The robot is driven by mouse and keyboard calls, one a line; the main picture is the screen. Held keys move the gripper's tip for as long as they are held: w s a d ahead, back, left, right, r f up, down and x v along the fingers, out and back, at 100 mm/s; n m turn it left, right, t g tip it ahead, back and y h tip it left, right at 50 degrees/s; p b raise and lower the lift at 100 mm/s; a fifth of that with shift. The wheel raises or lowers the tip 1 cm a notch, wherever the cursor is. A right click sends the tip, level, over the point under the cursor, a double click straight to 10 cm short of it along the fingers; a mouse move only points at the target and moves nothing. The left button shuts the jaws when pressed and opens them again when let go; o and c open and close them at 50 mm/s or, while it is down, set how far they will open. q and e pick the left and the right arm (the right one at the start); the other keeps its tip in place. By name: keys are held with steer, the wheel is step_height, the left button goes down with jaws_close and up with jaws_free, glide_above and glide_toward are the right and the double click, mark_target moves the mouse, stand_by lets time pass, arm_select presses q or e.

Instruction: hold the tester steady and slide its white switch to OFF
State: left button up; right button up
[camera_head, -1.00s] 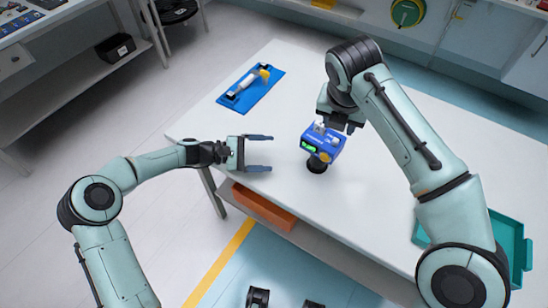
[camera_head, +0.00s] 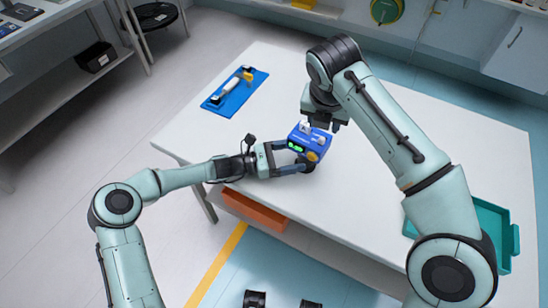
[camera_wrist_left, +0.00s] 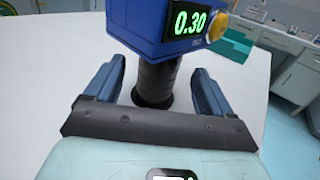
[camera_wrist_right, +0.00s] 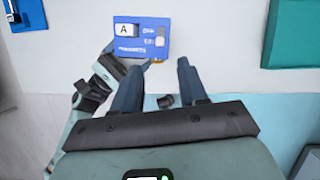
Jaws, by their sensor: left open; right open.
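The tester (camera_head: 309,142) is a blue box standing upright on a black stem (camera_wrist_left: 156,84) on the white table.
A blue mat (camera_head: 218,103) with a white and yellow tool lies at the table's far left. A teal tray (camera_head: 506,240) is at the right. An orange box (camera_head: 255,212) sits under the table's front edge. The table between mat and tester is clear.

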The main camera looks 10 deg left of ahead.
mark_target(307, 153)
arm_select(q)
steer(key=shift+x, duration=2.4)
steer(key=c, duration=1.3)
arm_select(e)
steer(key=c, duration=0.6)
steer(key=shift+s+a+f, duration=0.15)
steer(key=shift+s+a, duration=0.05)
jaws_close()
steer(key=s+a+f+m+t+h, duration=0.2)
steer(key=s+a+f+t+h, duration=0.2)
steer(key=s+t, duration=0.3)
steer(key=shift+s+a+f+m, duration=0.25)
steer(key=shift+s+a, duration=0.45)
steer(key=shift+s, duration=1.3)
